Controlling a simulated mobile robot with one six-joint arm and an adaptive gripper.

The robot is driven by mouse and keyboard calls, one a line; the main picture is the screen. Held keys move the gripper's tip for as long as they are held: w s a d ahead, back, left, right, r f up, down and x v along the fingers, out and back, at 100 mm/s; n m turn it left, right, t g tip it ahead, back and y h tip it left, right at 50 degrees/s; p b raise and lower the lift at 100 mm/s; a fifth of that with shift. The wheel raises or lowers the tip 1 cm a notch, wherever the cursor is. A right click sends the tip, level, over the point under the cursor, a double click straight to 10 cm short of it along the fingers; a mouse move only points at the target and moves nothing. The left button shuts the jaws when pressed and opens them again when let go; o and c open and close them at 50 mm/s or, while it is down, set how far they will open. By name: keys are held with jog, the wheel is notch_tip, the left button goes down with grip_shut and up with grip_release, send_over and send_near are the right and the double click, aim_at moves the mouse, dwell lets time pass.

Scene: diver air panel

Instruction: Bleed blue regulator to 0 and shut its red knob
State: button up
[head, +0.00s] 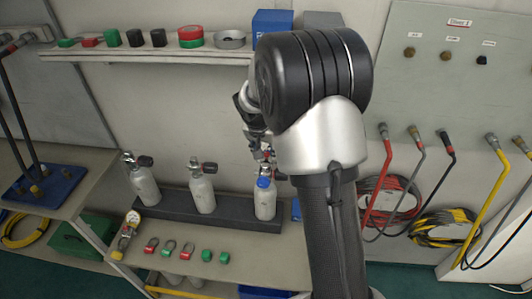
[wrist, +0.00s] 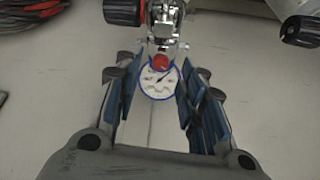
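The blue regulator shows in the wrist view as a round white gauge with a blue rim (wrist: 149,92), attached to a silver body. Its dark needle points to the upper right; the numbers are too small to read. The red knob (wrist: 160,62) sits just above the gauge face. My gripper (wrist: 156,72) is open, with its blue-padded fingers to the left and right of the gauge and knob, apparently not touching them. In the head view the blue gauge (head: 264,183) is at the right-hand cylinder (head: 265,205); my arm hides much of the regulator there.
Two other cylinders (head: 146,187) (head: 203,195) stand to the left in the dark rack (head: 235,217). A black valve knob (wrist: 123,12) is close above the left finger; another (wrist: 302,30) is at upper right.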

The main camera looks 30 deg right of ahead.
jog(key=shift+x, duration=1)
jog(key=shift+r, duration=0.1)
grip_shut()
